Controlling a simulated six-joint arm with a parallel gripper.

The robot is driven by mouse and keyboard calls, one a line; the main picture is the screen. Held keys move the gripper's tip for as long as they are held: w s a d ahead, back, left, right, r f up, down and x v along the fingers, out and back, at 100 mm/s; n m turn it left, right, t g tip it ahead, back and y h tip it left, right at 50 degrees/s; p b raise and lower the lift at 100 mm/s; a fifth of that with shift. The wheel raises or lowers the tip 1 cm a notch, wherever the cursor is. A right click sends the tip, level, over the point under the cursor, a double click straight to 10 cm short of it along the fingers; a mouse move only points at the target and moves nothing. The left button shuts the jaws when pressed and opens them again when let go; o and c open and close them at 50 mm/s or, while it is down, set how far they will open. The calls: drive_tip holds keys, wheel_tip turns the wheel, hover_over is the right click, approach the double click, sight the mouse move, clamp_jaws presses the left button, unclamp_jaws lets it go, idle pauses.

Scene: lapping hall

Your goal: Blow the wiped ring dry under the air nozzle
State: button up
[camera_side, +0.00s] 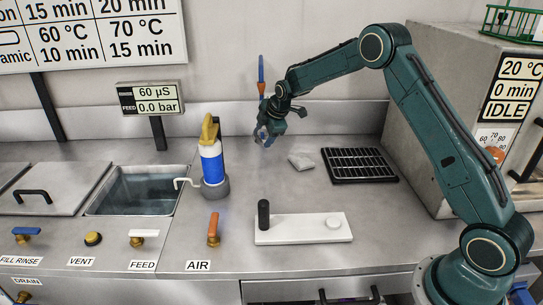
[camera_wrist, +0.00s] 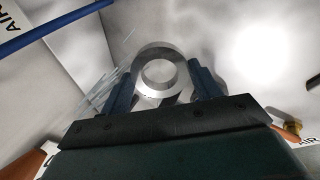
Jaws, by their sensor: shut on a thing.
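My gripper (camera_side: 266,137) hangs above the counter near the back wall, under or close beside the blue and orange air nozzle (camera_side: 261,78). In the wrist view its two blue jaws are shut on the grey metal ring (camera_wrist: 141,68), one on each side. The ring's hole faces the wrist camera. Pale streaks show beside the ring on its left, like an air jet. The orange air valve handle (camera_side: 213,228) stands at the counter's front above the AIR label. Whether the ring's surface is wet or dry cannot be told.
A crumpled grey cloth (camera_side: 301,161) and a black rack (camera_side: 359,165) lie right of my gripper. A blue and white bottle (camera_side: 212,165) stands left, beside an open water tank (camera_side: 135,200). A white plate (camera_side: 290,237) with a black post lies in front.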

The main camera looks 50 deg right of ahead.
drive_tip(key=s+a, duration=0.7)
drive_tip(key=shift+s+a, duration=0.35)
drive_tip(key=shift+a, duration=0.05)
idle(0.7)
